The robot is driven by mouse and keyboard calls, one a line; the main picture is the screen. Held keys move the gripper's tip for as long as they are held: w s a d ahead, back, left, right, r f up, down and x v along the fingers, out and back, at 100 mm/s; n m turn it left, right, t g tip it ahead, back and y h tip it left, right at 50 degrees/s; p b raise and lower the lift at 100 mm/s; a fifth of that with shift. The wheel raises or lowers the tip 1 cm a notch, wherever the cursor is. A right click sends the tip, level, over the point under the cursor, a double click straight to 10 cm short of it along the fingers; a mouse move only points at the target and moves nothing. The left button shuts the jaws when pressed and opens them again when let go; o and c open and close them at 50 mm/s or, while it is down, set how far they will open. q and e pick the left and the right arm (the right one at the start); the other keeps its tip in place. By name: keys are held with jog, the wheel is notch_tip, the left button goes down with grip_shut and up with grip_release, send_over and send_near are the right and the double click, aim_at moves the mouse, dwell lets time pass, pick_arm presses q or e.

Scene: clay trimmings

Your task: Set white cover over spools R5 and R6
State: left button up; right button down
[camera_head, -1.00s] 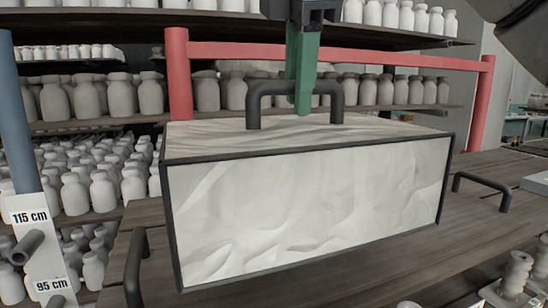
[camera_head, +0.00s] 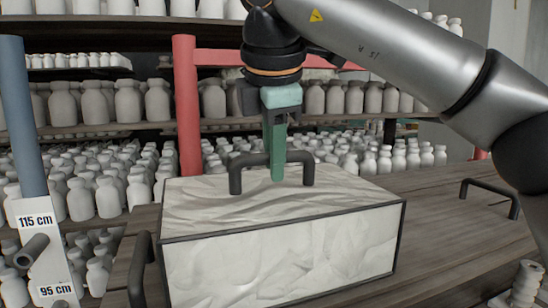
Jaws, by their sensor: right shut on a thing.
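The white cover (camera_head: 290,250) is a box with crinkled white faces, black edges and a dark handle (camera_head: 236,178) on top. My right gripper (camera_head: 278,170) has its green fingers pointing down and shut on the middle of this handle. The cover is upright, over the wooden table, at the picture's lower middle. Its lowest part runs out of frame, and I cannot tell whether it touches the table. Pale stacked spools (camera_head: 525,284) show at the lower right, apart from the cover. No R5 or R6 label is readable, and anything under the cover is hidden. My left gripper is not in view.
The wooden table (camera_head: 440,235) is bare right of the cover, with a dark handle (camera_head: 490,190) farther right. Another dark handle (camera_head: 138,270) stands close left of the cover. A red post (camera_head: 187,110) and shelves of white bottles stand behind. A height-marked post (camera_head: 45,250) is at left.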

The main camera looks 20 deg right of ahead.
jog(key=shift+f, duration=0.15)
jog(key=c, duration=0.8)
grip_release()
jog(key=shift+r, duration=0.3)
jog(key=p+v, duration=0.2)
jog(key=v, duration=0.9)
jog(key=shift+s+r, duration=0.15)
jog(key=shift+r, duration=0.2)
